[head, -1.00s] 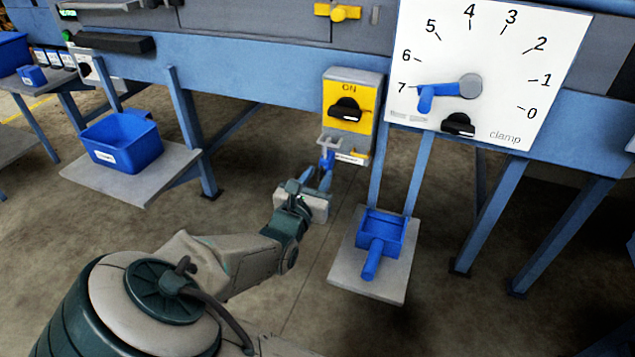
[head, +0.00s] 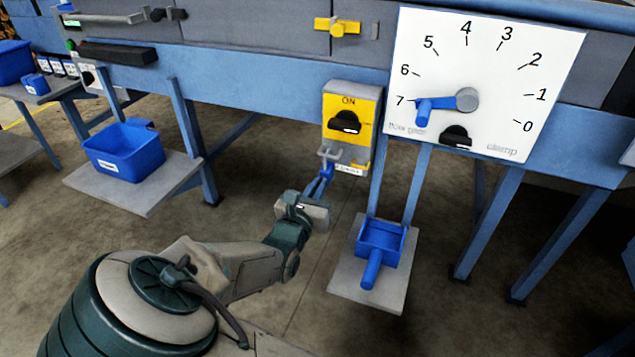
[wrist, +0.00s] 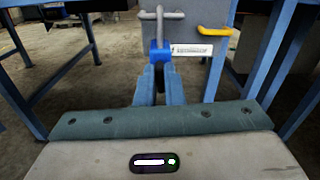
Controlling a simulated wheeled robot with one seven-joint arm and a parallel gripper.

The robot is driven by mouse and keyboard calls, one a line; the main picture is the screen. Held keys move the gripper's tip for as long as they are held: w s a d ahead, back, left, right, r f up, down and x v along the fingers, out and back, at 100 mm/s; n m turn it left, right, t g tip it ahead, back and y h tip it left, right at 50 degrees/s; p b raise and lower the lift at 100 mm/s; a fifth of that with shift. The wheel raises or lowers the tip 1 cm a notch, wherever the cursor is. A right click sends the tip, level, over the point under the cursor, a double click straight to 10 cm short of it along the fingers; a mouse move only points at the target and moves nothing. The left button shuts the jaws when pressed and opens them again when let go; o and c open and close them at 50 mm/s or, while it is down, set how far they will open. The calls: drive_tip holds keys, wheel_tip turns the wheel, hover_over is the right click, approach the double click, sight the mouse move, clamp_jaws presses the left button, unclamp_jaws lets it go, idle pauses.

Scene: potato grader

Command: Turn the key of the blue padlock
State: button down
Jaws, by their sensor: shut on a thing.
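The blue padlock (wrist: 160,55) hangs by its grey shackle (wrist: 160,25) below the yellow switch box, and a white label (wrist: 190,50) sticks out to its right. In the head view the padlock (head: 326,168) is small, under the ON switch. My gripper (wrist: 159,70) reaches up to the padlock's lower end, its two blue fingers close together there. In the head view my gripper (head: 322,180) comes from below and left. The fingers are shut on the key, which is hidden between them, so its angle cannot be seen.
The yellow switch box (head: 350,105) with a black knob stands just above. A clamp dial board (head: 550,60) is to the right. A grey shelf (head: 345,290) with a blue tray is at lower right, near my wrist. In the wrist view, blue legs (wrist: 275,60) flank the sides.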

drive_tip(key=n+p, duration=0.1)
drive_tip(key=p, duration=0.3)
drive_tip(key=r+n+p, duration=0.1)
drive_tip(key=n+p, duration=0.1)
drive_tip(key=p, duration=0.1)
drive_tip(key=shift+p, duration=0.4)
drive_tip(key=n+p, duration=0.6)
drive_tip(key=p, duration=0.4)
drive_tip(key=shift+f, duration=0.15)
drive_tip(key=n+p, duration=0.4)
drive_tip(key=p, duration=0.1)
drive_tip(key=shift+a+f, duration=0.1)
drive_tip(key=shift+f, duration=0.1)
drive_tip(key=shift+f+n+p, duration=0.15)
drive_tip(key=shift+n+p, duration=0.5)
drive_tip(key=shift+n, duration=0.3)
drive_tip(key=shift+f+n+p, duration=0.1)
drive_tip(key=shift+n+p, duration=0.5)
drive_tip(key=shift+n, duration=0.35)
drive_tip(key=shift+w, duration=0.1)
drive_tip(key=c, duration=1.5)
unclamp_jaws()
drive_tip(key=shift+c, duration=0.2)
